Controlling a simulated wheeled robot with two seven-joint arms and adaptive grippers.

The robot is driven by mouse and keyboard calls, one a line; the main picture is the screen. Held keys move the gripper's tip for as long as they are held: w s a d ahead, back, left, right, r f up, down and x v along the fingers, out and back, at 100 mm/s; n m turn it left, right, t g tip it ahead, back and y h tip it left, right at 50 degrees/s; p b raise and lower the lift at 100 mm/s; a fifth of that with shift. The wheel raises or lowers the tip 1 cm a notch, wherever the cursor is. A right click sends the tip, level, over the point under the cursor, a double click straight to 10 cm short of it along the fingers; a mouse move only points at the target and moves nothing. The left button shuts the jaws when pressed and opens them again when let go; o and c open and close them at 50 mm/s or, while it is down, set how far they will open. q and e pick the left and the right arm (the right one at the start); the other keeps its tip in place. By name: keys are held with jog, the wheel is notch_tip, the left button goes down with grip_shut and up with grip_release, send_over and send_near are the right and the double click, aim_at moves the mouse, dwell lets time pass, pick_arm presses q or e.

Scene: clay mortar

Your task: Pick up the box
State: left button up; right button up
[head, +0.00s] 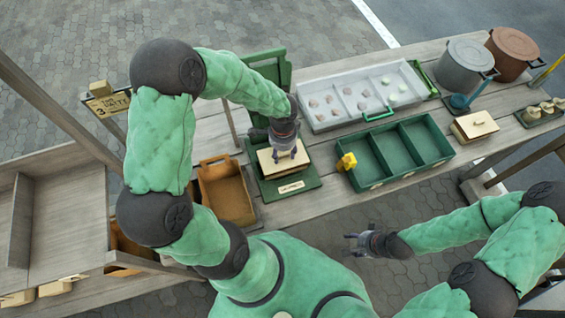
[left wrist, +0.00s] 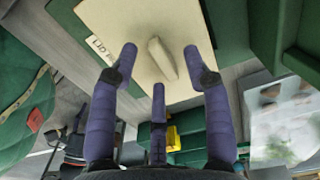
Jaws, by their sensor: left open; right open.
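A cream box (head: 268,165) with a flat lid sits on a green stand (head: 309,181) on the table. A small label shows at its front. My left gripper (head: 284,155) is right over the lid, open and pointing down. In the left wrist view its purple fingers (left wrist: 160,65) are spread around a raised cream handle (left wrist: 162,59) on the lid (left wrist: 140,25), with nothing gripped. I cannot tell whether the fingertips touch the lid. My right gripper (head: 352,244) is open and empty, in front of the table.
A green compartment tray (head: 403,181) holding a yellow item (head: 346,162) stands just right of the stand. Behind it is a pale tray (head: 345,70). A brown bin (head: 226,191) stands left. Another cream box (head: 474,126) and pots (head: 463,66) are farther right.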

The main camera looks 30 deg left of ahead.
pick_arm(q)
grip_shut()
jog(key=shift+r, duration=0.1)
dwell(0.4)
jog(key=shift+r+p, duration=0.4)
jog(key=shift+r, duration=0.2)
jog(key=s+d+r+p, duration=0.4)
jog(key=s+d+r, duration=0.3)
jog(key=s+r, duration=0.4)
jog(key=shift+s+d+r, duration=0.25)
jog(key=shift+s+d, duration=0.05)
jog(key=shift+d, duration=0.05)
